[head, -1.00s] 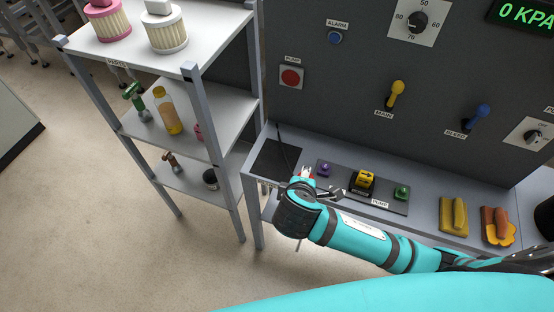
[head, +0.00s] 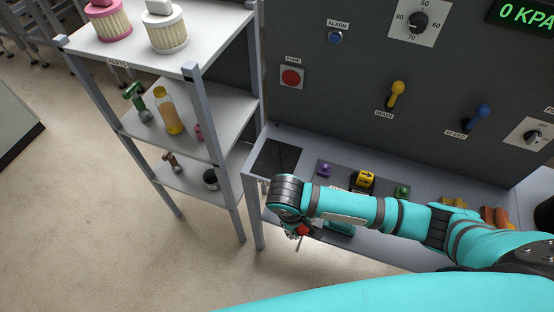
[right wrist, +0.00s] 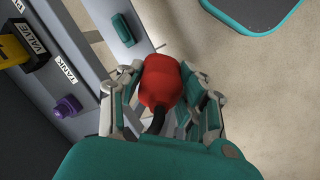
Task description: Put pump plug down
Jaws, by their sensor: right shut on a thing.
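The pump plug (right wrist: 160,82) is a red block with a black cable (right wrist: 157,122) at its near end in the right wrist view. My right gripper (right wrist: 165,88) is shut on it, with the fingers on both sides. In the head view the right gripper (head: 302,232) is at the front edge of the grey bench, pointing down, and a bit of the red plug (head: 303,230) shows. Most of the plug and the cable are hidden there by the hand and arm. The plug is held in the air. My left gripper is not in view.
The bench (head: 300,143) has a dark square (head: 275,160), a purple knob (head: 325,170), a yellow valve (head: 364,180) and a green knob (head: 402,191). A shelf rack (head: 220,110) stands left. A red button (head: 291,77) and levers are on the panel.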

